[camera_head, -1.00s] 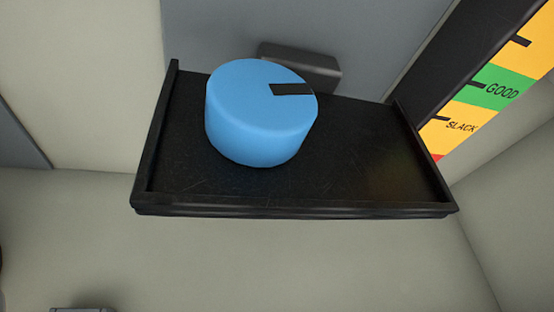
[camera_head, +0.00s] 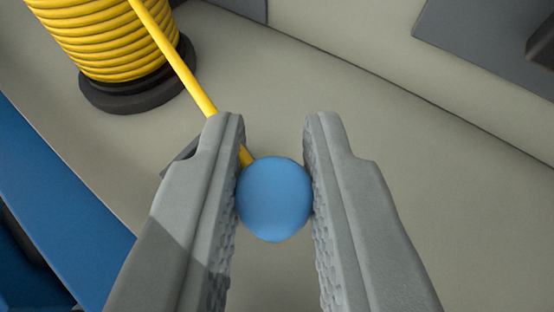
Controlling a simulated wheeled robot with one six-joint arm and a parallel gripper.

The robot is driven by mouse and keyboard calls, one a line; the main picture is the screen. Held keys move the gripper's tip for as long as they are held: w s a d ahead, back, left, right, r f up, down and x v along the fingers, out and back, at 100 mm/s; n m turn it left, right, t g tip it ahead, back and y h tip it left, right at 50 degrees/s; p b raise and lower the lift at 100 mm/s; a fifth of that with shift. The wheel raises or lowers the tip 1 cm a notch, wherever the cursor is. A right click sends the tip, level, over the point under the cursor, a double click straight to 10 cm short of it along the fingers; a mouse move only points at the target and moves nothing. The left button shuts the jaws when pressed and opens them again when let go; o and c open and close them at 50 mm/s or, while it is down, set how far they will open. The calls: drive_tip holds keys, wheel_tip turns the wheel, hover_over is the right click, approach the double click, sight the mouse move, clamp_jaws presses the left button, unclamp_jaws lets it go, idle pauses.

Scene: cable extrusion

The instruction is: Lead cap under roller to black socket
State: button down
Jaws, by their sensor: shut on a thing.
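My gripper (camera_head: 276,140) is shut on a round blue cap (camera_head: 275,200), which sits between the two grey ridged fingers. A yellow cable (camera_head: 180,65) runs from the cap, past the left fingertip, up to a coil of yellow cable (camera_head: 95,35) at the top left. The coil is wound on a spool with a dark round base (camera_head: 140,92). No roller or black socket can be made out in this view.
A pale grey surface (camera_head: 400,130) spreads around and beyond the fingers. A blue edge (camera_head: 70,220) runs along the lower left. A dark grey panel (camera_head: 485,40) is at the top right.

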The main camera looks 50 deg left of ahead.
drive_tip(key=shift+w+d, duration=0.5)
drive_tip(key=shift+d, duration=2)
drive_tip(key=shift+w+d, duration=0.5)
drive_tip(key=shift+d, duration=2)
drive_tip(key=shift+w+d, duration=0.5)
drive_tip(key=shift+d, duration=2)
drive_tip(key=shift+s, duration=0.1)
